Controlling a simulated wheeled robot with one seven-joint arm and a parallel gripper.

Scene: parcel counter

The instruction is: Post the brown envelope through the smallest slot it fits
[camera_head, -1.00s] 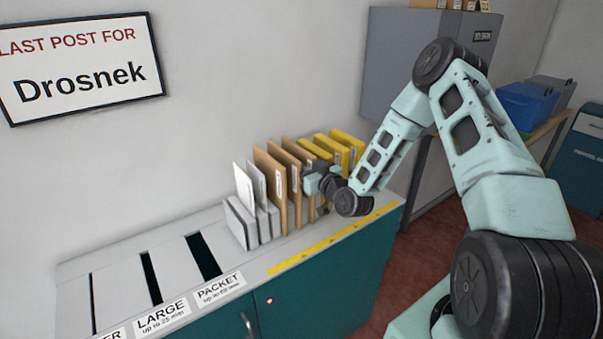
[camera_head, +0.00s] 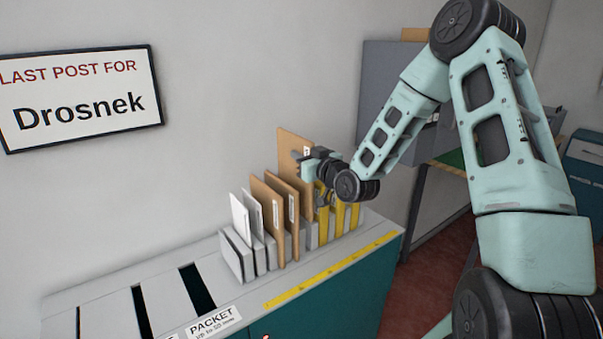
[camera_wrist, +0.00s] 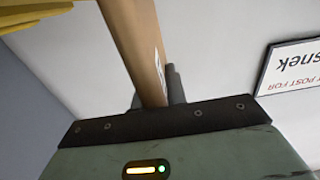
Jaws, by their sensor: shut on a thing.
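My gripper (camera_head: 306,162) is shut on a brown envelope (camera_head: 289,146) and holds it upright, raised above the row in the rack. The held envelope also shows in the wrist view (camera_wrist: 139,45), edge-on between the fingers. Two other brown envelopes (camera_head: 268,212) stand in the rack to the left of the gap below it. The slots are dark cuts in the counter top at the left: a narrow one (camera_head: 78,325), a wider one (camera_head: 141,312) and the widest (camera_head: 198,288), with a "PACKET" label (camera_head: 213,322) in front of it.
White envelopes (camera_head: 240,216) stand at the rack's left end and yellow ones (camera_head: 340,207) at its right. A yellow ruler strip (camera_head: 330,270) runs along the counter's front edge. A grey cabinet (camera_head: 385,90) stands behind my arm. The air above the slots is clear.

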